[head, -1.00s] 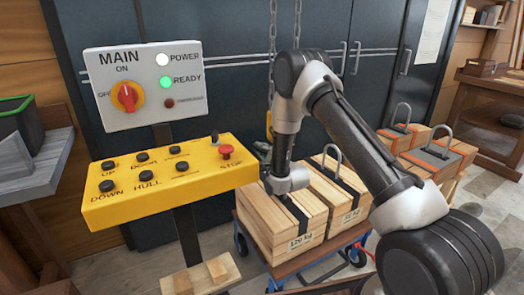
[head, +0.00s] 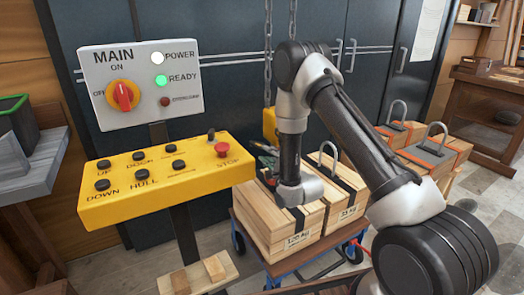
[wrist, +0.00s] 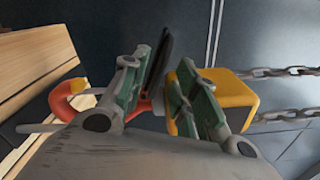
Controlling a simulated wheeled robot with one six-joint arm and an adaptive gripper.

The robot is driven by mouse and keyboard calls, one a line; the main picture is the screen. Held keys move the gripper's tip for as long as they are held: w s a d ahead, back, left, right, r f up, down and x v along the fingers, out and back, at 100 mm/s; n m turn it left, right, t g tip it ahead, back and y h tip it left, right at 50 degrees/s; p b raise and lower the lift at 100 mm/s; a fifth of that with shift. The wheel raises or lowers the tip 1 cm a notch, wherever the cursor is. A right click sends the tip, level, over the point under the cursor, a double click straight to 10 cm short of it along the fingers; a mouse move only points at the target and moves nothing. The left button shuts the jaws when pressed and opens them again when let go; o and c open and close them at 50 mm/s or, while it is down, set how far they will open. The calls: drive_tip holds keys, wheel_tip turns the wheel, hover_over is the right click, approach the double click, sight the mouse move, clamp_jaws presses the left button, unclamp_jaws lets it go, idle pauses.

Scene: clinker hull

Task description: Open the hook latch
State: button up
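The yellow hook block (head: 269,124) hangs on two chains in front of the dark cabinet, above the near crate. In the wrist view the block (wrist: 235,98) is at the right, behind my right finger. Part of the orange-red hook (wrist: 66,98) curves out at the left, and my left finger hides its middle. A thin dark piece (wrist: 161,62) stands beyond the left finger; I cannot tell for sure whether it is the latch. My gripper (wrist: 165,95) is open, its green-padded fingers apart around part of the hook assembly. In the head view my gripper (head: 266,158) is partly hidden and small.
Wooden crates with metal loops stand on a blue cart; the near crate (head: 278,228) is just below my gripper. A yellow control box (head: 150,205) and a grey main-switch panel (head: 140,85), green READY lamp lit, stand to the left. Chains (wrist: 285,72) run right in the wrist view.

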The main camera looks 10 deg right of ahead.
drive_tip(key=shift+v, duration=1.8)
drive_tip(key=s+f+n+g+h, duration=0.25)
drive_tip(key=f+n+g, duration=0.3)
drive_tip(key=f, duration=0.55)
drive_tip(key=s+d+f+n+g+h, duration=0.25)
drive_tip(key=s+d+n+g, duration=0.35)
drive_tip(key=s, duration=0.3)
drive_tip(key=s+d+r+n, duration=0.2)
drive_tip(key=s+d+r, duration=0.1)
drive_tip(key=s+r, duration=0.6)
drive_tip(key=s+d+r+n+g, duration=0.1)
drive_tip(key=s+d+r+n, duration=0.1)
drive_tip(key=s+r, duration=0.7)
drive_tip(key=s+d+r+n, duration=0.3)
drive_tip(key=s+r, duration=0.6)
drive_tip(key=r, duration=1.1)
drive_tip(key=shift+s+d+r+h, duration=0.3)
drive_tip(key=shift+s+d+r, duration=0.05)
drive_tip(key=shift+d+r, duration=0.1)
